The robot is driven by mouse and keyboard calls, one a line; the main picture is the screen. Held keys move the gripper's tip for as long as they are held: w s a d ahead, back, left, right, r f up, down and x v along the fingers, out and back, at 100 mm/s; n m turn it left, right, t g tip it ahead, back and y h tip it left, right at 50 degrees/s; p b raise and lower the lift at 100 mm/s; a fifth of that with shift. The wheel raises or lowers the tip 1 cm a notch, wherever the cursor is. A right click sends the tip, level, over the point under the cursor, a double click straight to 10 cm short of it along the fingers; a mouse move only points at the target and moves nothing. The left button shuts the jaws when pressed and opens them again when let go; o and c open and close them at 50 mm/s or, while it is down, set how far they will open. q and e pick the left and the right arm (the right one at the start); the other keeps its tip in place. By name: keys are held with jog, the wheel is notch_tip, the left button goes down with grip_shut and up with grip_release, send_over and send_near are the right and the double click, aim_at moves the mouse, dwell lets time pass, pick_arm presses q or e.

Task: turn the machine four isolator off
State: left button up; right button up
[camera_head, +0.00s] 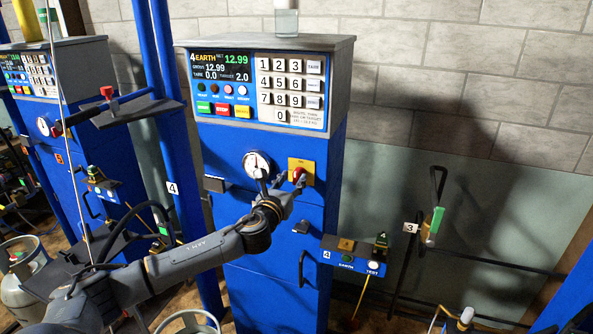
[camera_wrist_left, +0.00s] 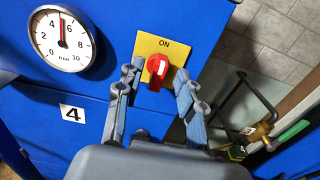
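The machine four isolator is a red rotary knob (camera_wrist_left: 158,70) on a yellow plate (camera_wrist_left: 147,47) marked ON above the knob. Its handle stands about upright, with its white mark towards ON. In the head view the knob (camera_head: 299,175) sits on the blue front of machine 4, right of the gauge. My left gripper (camera_head: 284,181) is open in front of the panel. In the wrist view its fingers (camera_wrist_left: 156,84) stand either side of the knob with gaps between. I cannot tell how far they are from the plate. My right gripper is out of view.
A round pressure gauge (camera_wrist_left: 62,40) is left of the isolator. Above is the keypad and display console (camera_head: 262,90). Blue posts (camera_head: 165,120) stand left; a lever with a green tag (camera_head: 433,222) stands right.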

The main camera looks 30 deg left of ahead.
aim_at(295, 176)
pick_arm(q)
jog(key=shift+p+x, duration=0.3)
jog(key=shift+x, duration=1.6)
grip_shut()
